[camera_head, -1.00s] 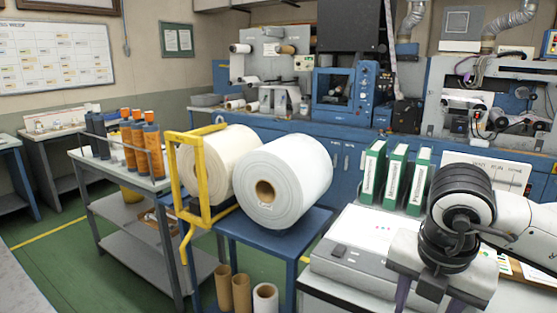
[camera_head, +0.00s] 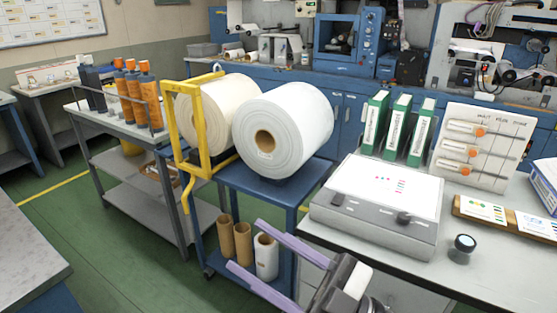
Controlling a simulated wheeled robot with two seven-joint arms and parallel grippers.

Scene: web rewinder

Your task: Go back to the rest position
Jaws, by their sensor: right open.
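My right gripper (camera_head: 246,244) comes in at the bottom middle. Its two long purple fingers are spread wide apart, with nothing between them. They point up and left, in front of the blue cart (camera_head: 280,190) and its lower shelf as seen from the head. My left gripper is not in view.
Two large white rolls (camera_head: 293,118) lie on the cart beside a yellow frame (camera_head: 205,171). Cardboard cores (camera_head: 243,243) stand on its lower shelf. The worktable holds a flat grey device (camera_head: 375,232), green binders (camera_head: 398,125) and an orange-knobbed panel (camera_head: 487,150). Green floor (camera_head: 120,270) is free at left.

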